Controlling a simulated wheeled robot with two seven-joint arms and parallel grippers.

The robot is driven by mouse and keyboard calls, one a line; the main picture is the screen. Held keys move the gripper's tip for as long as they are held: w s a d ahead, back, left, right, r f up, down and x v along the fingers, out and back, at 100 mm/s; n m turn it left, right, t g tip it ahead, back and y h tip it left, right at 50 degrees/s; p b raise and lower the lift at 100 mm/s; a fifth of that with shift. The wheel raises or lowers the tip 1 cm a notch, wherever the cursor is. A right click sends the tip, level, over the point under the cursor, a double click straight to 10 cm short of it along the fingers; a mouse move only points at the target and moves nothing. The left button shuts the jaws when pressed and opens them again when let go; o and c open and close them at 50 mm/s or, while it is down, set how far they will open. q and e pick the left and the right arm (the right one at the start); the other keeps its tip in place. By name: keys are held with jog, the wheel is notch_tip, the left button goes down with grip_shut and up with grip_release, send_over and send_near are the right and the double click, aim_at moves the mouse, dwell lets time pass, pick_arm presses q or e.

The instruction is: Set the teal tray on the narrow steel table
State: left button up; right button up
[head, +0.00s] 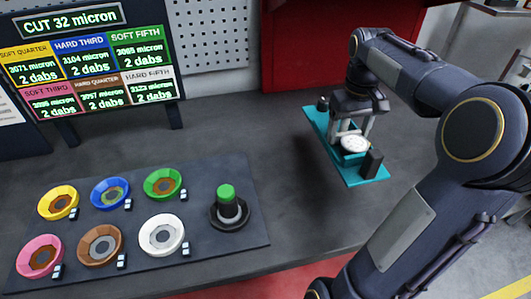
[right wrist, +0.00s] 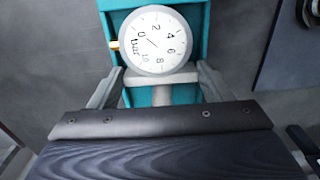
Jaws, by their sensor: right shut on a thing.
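The teal tray (head: 321,131) is over the right part of the dark bench in the head view. It carries a round white pressure gauge (head: 354,144) and a black block (head: 371,163) at its near end. My right gripper (head: 352,132) points down at the tray's middle, with its fingers on either side of the part by the gauge, and is shut on the tray. The right wrist view shows the gauge (right wrist: 155,40) and the teal tray wall (right wrist: 112,22) between the fingers. Whether the tray touches the bench is unclear. I cannot make out the narrow steel table for certain. My left gripper is out of view.
A screen (head: 95,60) stands at the back left. A red panel (head: 310,45) is behind the bench. The bench between mat and tray is clear.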

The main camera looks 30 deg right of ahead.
jog(key=w+a+f+p, duration=0.1)
jog(key=w+a+f, duration=0.8)
jog(key=shift+a, duration=0.15)
notch_tip(320, 180, down, 4)
jog(key=shift+w+a+r, duration=0.15)
jog(key=shift+f, duration=0.2)
jog(key=o, duration=1.3)
jog(key=shift+c, duration=0.2)
